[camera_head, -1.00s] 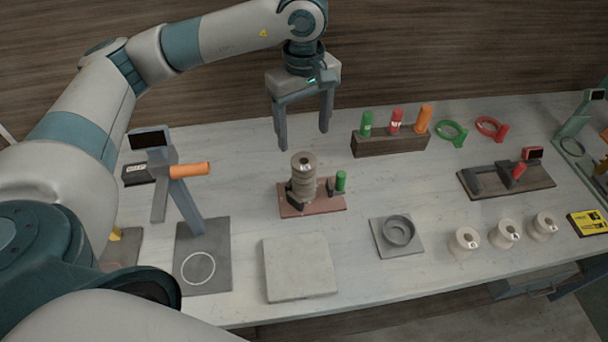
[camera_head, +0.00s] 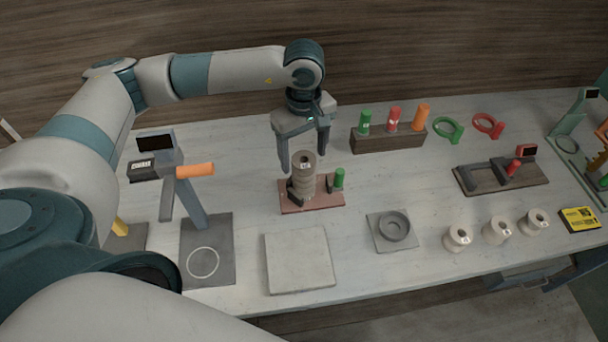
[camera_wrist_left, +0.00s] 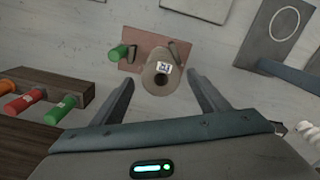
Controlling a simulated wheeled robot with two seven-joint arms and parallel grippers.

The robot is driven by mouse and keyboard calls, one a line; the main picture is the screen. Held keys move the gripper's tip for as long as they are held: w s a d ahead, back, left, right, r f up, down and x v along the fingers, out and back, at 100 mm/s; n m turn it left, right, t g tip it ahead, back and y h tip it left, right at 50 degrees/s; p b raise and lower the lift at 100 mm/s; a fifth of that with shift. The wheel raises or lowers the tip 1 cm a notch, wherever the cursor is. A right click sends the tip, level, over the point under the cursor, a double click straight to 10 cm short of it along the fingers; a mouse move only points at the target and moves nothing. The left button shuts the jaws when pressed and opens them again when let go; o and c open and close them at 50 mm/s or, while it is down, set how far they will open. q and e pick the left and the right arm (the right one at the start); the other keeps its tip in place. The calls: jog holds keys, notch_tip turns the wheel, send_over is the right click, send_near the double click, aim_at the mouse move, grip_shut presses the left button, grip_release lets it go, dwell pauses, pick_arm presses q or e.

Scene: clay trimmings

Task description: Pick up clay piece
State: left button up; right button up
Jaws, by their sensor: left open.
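In the left wrist view the clay piece (camera_wrist_left: 160,77) lies between and just beyond the fingertips (camera_wrist_left: 162,82), with gaps on both sides. Whether the fingers reach down beside it is hard to tell. My right gripper is not seen.
A dark rack (camera_head: 388,141) with green, red and orange handles stands behind, to the right. A grey slab (camera_head: 299,262) lies in front. A round dish (camera_head: 394,228) and several pale spools (camera_head: 497,231) are at the right. A stand with an orange handle (camera_head: 195,170) is at the left.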

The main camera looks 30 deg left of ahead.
pick_arm(q)
jog(key=shift+s+d+f+p, duration=0.1)
jog(key=shift+s+f+p, duration=0.05)
jog(key=shift+f+p, duration=0.55)
jog(key=shift+s+d+f+p, duration=0.1)
jog(key=shift+f+p, duration=0.45)
jog(key=shift+p, duration=0.1)
jog(key=shift+a+f+p, duration=0.1)
jog(key=shift+f+p, duration=0.25)
jog(key=shift+f, duration=0.9)
jog(key=shift+w+r, duration=0.1)
jog(key=c, duration=1.6)
jog(key=shift+r+p, duration=1.35)
jog(key=shift+r, duration=3.65)
